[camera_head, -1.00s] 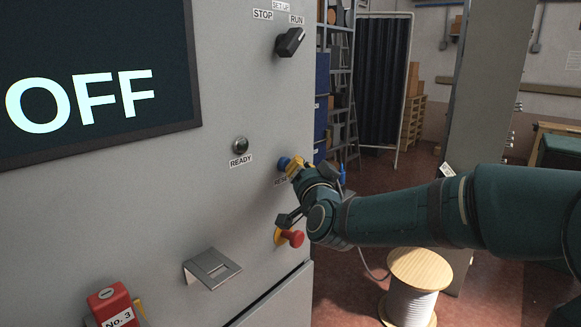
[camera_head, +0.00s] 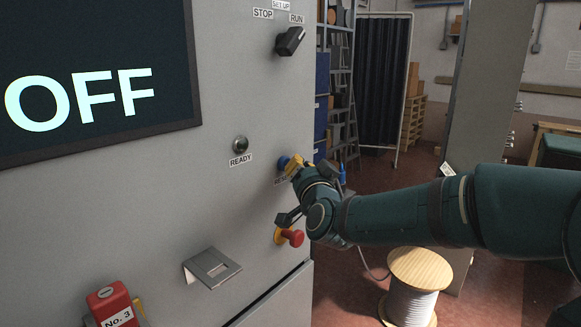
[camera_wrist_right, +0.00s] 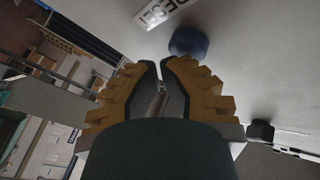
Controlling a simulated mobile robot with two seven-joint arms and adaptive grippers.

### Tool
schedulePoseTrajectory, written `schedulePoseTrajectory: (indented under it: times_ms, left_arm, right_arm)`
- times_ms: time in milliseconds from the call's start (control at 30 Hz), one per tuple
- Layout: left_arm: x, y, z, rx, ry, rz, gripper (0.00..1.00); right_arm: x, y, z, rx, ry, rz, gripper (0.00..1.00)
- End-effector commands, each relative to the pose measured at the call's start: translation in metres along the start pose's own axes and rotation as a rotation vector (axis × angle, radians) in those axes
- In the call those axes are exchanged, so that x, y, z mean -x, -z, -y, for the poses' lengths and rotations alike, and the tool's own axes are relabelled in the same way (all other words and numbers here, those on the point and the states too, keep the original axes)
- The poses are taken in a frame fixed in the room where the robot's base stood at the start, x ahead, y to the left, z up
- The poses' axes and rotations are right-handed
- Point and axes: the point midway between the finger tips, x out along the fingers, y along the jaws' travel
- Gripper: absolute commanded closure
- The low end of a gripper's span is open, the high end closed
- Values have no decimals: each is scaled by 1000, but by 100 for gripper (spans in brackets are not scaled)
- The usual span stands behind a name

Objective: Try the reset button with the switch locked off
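The blue reset button (camera_head: 284,162) is on the grey cabinet front, with its RESET label partly covered by my right gripper (camera_head: 294,166). In the right wrist view, the button (camera_wrist_right: 188,42) is just beyond the tips of my right gripper (camera_wrist_right: 160,64). Its yellow-padded fingers are closed nearly tip to tip and hold nothing visible. I cannot tell if they touch the button. The black selector switch (camera_head: 290,41) is at the top, below STOP, SET-UP and RUN labels; its exact setting is unclear. The screen (camera_head: 90,90) reads OFF. My left gripper is not in view.
A red emergency knob (camera_head: 291,237) sits just below my right wrist. A READY lamp (camera_head: 240,144), a metal bracket (camera_head: 212,267) and a red block marked No. 3 (camera_head: 112,304) are also on the cabinet. A cable spool (camera_head: 412,290) stands on the floor.

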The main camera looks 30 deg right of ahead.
Motion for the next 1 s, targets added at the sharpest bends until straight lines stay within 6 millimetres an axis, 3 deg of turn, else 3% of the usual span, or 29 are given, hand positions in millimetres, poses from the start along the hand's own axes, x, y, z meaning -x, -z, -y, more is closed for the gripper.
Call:
schedulePoseTrajectory:
  times_ms: [333,767,1000]
  left_arm:
    - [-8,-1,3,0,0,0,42]
    - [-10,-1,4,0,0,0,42]
    - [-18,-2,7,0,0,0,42]
  right_arm:
    - [15,7,-9,0,0,0,100]
    - [19,10,-11,0,0,-1,100]
    - [36,18,-20,0,0,-2,100]
